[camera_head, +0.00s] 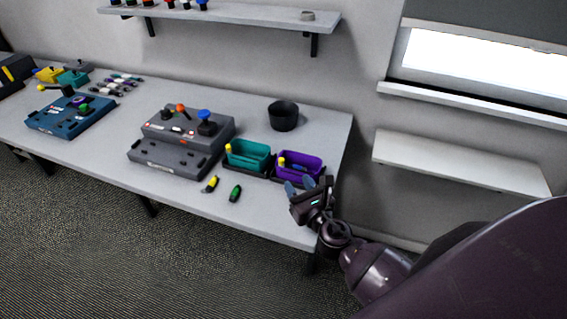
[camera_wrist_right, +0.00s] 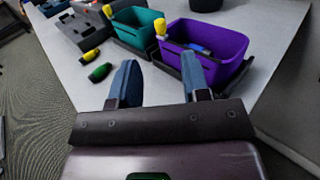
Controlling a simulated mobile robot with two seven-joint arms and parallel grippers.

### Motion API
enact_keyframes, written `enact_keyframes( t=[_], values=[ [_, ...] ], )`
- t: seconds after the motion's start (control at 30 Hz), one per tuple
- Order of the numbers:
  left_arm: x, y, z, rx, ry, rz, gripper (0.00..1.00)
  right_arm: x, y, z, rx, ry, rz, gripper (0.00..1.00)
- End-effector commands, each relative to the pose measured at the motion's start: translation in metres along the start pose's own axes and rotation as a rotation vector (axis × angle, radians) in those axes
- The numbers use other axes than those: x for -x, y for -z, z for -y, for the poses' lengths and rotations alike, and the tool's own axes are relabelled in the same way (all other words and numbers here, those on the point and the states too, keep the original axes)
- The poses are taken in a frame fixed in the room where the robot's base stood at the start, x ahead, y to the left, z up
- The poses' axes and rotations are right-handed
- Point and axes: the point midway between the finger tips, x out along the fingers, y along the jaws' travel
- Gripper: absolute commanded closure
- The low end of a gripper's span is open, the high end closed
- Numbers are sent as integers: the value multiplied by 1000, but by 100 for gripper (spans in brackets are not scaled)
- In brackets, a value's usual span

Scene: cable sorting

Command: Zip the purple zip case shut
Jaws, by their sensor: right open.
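The purple zip case (camera_head: 299,165) stands open on the table's right end, in a dark tray, with a yellow pull at its left front corner. It also shows in the right wrist view (camera_wrist_right: 225,44), with a small blue item inside and the yellow pull (camera_wrist_right: 161,25) upright at its near left corner. My right gripper (camera_head: 300,187) is open and empty, just in front of the purple case. In the right wrist view its blue fingers (camera_wrist_right: 158,80) are spread, the right one overlapping the case's front. My left gripper is not in view.
A teal case (camera_head: 249,155) with a yellow pull stands left of the purple one. Yellow (camera_head: 211,184) and green (camera_head: 235,193) connectors lie in front. A grey control box (camera_head: 180,140) is further left and a black cup (camera_head: 283,116) behind. The table's right edge is close.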

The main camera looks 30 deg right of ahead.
Motion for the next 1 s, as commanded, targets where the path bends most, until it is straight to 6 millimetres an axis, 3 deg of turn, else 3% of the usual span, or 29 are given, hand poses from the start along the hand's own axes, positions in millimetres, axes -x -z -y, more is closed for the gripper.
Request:
enact_keyframes(
  t=[0.3, 0.5, 0.97, 1.0],
  values=[
    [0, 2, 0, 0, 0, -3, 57, -55, -1, 0, -4, 0, 1, 57],
    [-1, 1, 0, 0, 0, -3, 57, -78, 0, 0, -5, 1, 0, 57],
    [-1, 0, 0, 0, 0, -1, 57, -87, 0, 0, -5, 1, 0, 57],
    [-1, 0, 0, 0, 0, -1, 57, -87, 0, 0, -5, 1, 0, 62]
  ],
)
